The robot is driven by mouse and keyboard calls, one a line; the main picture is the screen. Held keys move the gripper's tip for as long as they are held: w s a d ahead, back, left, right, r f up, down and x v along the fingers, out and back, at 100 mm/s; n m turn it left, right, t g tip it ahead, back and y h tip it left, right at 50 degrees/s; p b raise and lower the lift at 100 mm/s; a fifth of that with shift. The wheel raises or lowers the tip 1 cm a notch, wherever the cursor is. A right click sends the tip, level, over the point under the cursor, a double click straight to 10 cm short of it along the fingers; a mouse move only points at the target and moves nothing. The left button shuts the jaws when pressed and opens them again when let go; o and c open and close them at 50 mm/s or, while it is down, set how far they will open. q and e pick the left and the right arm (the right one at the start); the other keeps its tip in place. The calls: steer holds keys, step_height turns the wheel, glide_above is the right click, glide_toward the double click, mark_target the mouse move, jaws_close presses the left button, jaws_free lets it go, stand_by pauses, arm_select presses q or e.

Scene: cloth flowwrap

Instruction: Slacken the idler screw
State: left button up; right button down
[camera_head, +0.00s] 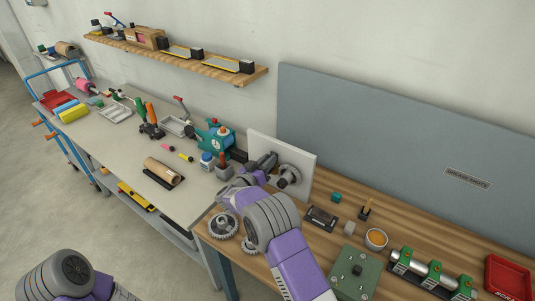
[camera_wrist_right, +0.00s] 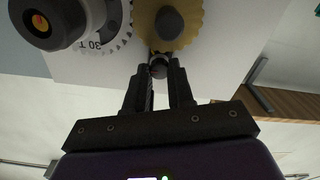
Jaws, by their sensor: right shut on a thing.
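My right gripper (camera_head: 262,164) reaches the white upright panel (camera_head: 301,153) on the wooden bench. In the right wrist view its fingers (camera_wrist_right: 160,82) are shut on a small dark round knob, which I take to be the idler screw (camera_wrist_right: 158,67). The knob sits just below a gold gear (camera_wrist_right: 187,32) with a grey hub (camera_wrist_right: 169,22). Left of it is a grey gear marked 30 T (camera_wrist_right: 107,36), partly behind a black hub with an orange centre (camera_wrist_right: 40,22). My left arm shows at the lower left of the head view, its gripper out of frame.
Loose gears (camera_head: 223,227) lie on the wooden bench near my right forearm. A green plate (camera_head: 354,275), an orange-filled cup (camera_head: 375,238), a roller unit (camera_head: 430,270) and a red tray (camera_head: 508,277) stand to the right. A grey table (camera_head: 205,192) with tools adjoins left.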

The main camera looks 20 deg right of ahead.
steer(key=shift+n+p, duration=1.2)
steer(key=shift+n, duration=0.1)
steer(key=shift+f, duration=0.1)
steer(key=c, duration=1)
jaws_free()
steer(key=shift+v, duration=3.8)
